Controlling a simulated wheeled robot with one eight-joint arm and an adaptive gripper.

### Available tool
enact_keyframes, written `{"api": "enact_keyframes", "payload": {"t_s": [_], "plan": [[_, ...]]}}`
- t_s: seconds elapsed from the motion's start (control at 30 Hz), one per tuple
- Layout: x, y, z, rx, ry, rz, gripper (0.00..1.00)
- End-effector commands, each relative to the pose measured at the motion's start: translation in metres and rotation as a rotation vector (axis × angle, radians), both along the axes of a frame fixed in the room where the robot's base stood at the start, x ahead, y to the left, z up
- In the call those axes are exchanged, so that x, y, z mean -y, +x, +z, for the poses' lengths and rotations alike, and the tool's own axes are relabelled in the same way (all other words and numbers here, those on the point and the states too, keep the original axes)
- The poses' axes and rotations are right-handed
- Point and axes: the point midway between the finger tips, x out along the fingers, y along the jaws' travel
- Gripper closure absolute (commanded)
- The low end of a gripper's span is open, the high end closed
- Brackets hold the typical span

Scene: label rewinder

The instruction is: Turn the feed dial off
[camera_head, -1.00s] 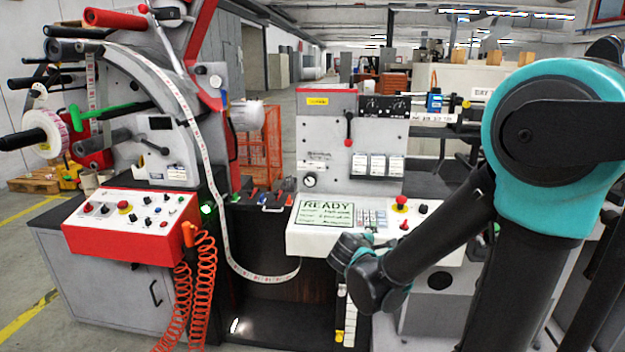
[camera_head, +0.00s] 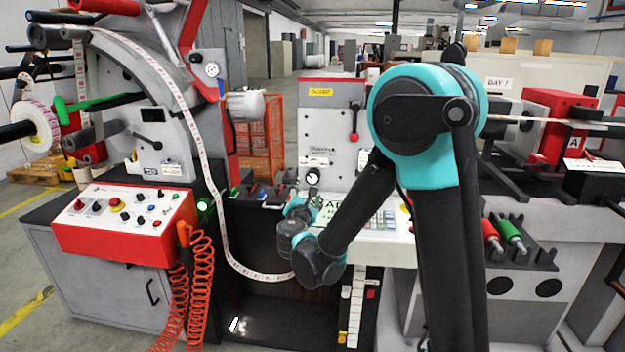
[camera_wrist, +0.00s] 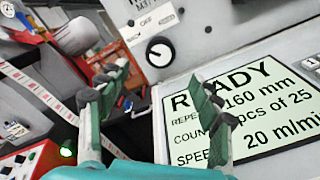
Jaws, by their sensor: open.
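A round black dial (camera_head: 312,177) with a white pointer mark sits on the lower part of the grey upright panel; it looks like the feed dial. In the wrist view the dial (camera_wrist: 159,52) is up close below a small printed label, too blurred to read fully. My gripper (camera_wrist: 157,82) is open and empty, its green-padded fingers apart. The dial appears just beyond the fingertips, between them in the picture and apart from them. In the head view my wrist is below and left of the dial, and the fingers are hard to make out.
A READY display (camera_wrist: 245,105) on the white console lies close to the right finger. A white label web (camera_head: 205,165) hangs in a loop at left. A red control box (camera_head: 125,222) and orange coiled hose (camera_head: 200,285) stand left.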

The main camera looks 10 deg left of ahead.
Motion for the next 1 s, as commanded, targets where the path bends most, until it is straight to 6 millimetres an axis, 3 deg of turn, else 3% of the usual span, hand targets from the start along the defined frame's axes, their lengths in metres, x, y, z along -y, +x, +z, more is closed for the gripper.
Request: {"api": "enact_keyframes", "payload": {"t_s": [0.3,0.5,0.7,1.0], "plan": [[0.003,0.064,0.000,-0.001,0.001,-0.003,0.35],[0.004,0.091,0.000,0.000,0.001,-0.002,0.35],[0.004,0.104,0.000,-0.001,0.002,-0.001,0.35],[0.004,0.104,0.000,-0.001,0.002,-0.001,0.38]]}}
